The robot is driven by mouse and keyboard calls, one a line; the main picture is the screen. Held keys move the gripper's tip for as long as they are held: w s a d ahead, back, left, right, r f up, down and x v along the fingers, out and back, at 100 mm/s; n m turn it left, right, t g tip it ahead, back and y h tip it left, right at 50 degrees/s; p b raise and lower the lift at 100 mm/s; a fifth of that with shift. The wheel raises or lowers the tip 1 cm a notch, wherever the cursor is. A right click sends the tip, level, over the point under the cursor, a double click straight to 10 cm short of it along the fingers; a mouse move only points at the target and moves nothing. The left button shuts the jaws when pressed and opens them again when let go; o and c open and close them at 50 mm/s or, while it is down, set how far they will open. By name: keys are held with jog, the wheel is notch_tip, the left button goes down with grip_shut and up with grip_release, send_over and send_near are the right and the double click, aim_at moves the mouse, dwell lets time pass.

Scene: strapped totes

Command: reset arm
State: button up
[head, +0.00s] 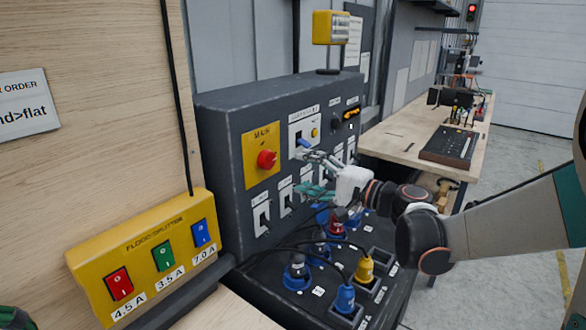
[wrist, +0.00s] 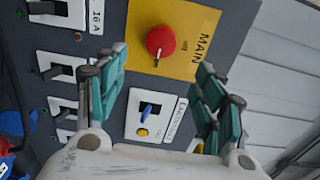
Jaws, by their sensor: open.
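My gripper (head: 315,172) is in front of the dark grey switch panel (head: 222,130). In the wrist view its two teal-padded fingers (wrist: 160,98) are spread apart with nothing between them. Past the fingers, a white plate with a blue switch (wrist: 149,108) and a yellow button (wrist: 142,132) shows on the panel. The red MAIN knob (head: 266,159) on its yellow plate is to the left of my gripper in the head view; it also shows in the wrist view (wrist: 161,40). I cannot tell whether a finger touches the panel.
A yellow splitter box (head: 150,250) with red, green and blue switches stands at the lower left. Blue, yellow and red plugs with black cables sit below the panel, including a yellow plug (head: 364,269). A wooden bench (head: 400,133) is behind at right. Open floor (head: 520,140) lies beyond it.

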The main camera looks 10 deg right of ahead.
jog(key=shift+s+d, duration=0.4)
jog(key=s+a+f+n+g+h, duration=0.2)
jog(key=s+a+f, duration=0.1)
jog(key=s, duration=0.3)
jog(key=s+a+f+n+g+h, duration=0.2)
jog(key=s+a, duration=0.1)
jog(key=s, duration=0.3)
jog(key=s+d+f+n+h+b, duration=0.1)
jog(key=s+d+f+n+h, duration=0.1)
jog(key=s+d+f+h, duration=0.2)
jog(key=s+d+f+n+g+h, duration=0.1)
jog(key=s+d+f+n+h, duration=0.2)
jog(key=s+d, duration=0.5)
jog(key=s+f+h, duration=0.1)
jog(key=s, duration=0.2)
jog(key=shift+s+g+h+b, duration=0.15)
jog(key=shift+g+h+b, duration=0.15)
jog(key=shift+h+b, duration=0.1)
